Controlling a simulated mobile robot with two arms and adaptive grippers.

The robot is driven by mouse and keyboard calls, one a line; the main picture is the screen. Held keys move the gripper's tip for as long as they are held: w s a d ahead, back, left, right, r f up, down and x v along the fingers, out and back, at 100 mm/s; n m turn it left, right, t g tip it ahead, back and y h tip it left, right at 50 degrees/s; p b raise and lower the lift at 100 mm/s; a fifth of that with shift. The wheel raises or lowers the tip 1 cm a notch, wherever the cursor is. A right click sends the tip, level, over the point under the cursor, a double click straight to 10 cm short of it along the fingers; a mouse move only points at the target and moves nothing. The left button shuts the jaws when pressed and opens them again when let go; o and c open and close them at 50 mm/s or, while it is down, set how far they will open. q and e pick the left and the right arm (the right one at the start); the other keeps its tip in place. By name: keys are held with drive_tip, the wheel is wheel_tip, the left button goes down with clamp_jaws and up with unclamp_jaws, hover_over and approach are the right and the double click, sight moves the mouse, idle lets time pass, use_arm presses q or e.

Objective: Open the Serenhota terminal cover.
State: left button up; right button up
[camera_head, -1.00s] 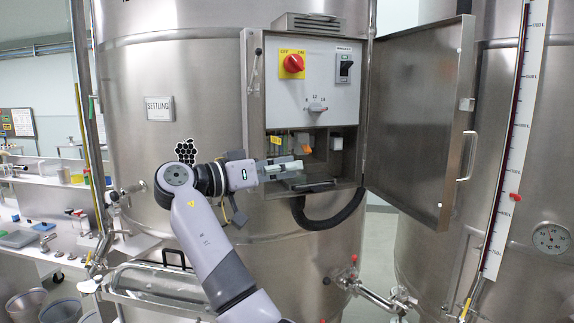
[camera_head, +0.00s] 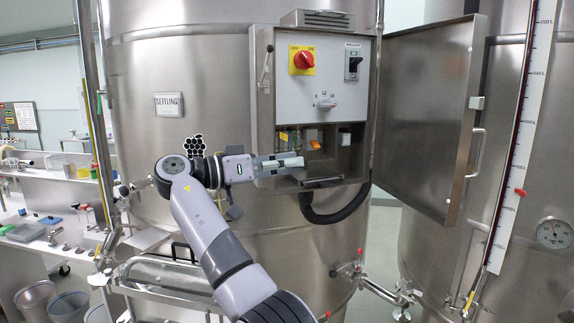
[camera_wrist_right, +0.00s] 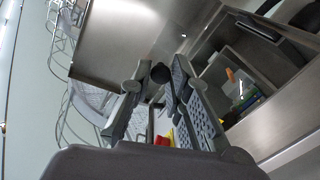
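The steel control box (camera_head: 262,75) on the vat has its big door (camera_head: 425,115) swung open to the right. Its grey panel (camera_head: 318,88) carries a red rotary switch on yellow (camera_head: 303,62), a black breaker switch (camera_head: 353,65) and a grey selector (camera_head: 325,103). Below is an open bay with an orange part (camera_head: 315,144) and small terminals. I cannot tell which part is the terminal cover. My right gripper (camera_head: 290,163) is at the bay's lower left. In the wrist view its fingers (camera_wrist_right: 161,75) stand apart, with nothing clearly held. My left gripper is not in view.
A dark hose (camera_head: 335,217) loops under the box. A second vat with a scale (camera_head: 517,140) stands right of the door. Pipes and a valve (camera_head: 358,265) are below. A bench with small items (camera_head: 45,218) is at left.

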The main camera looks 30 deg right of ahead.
drive_tip(key=o, duration=0.4)
drive_tip(key=a, duration=0.7)
drive_tip(key=shift+w+a, duration=0.2)
idle(0.4)
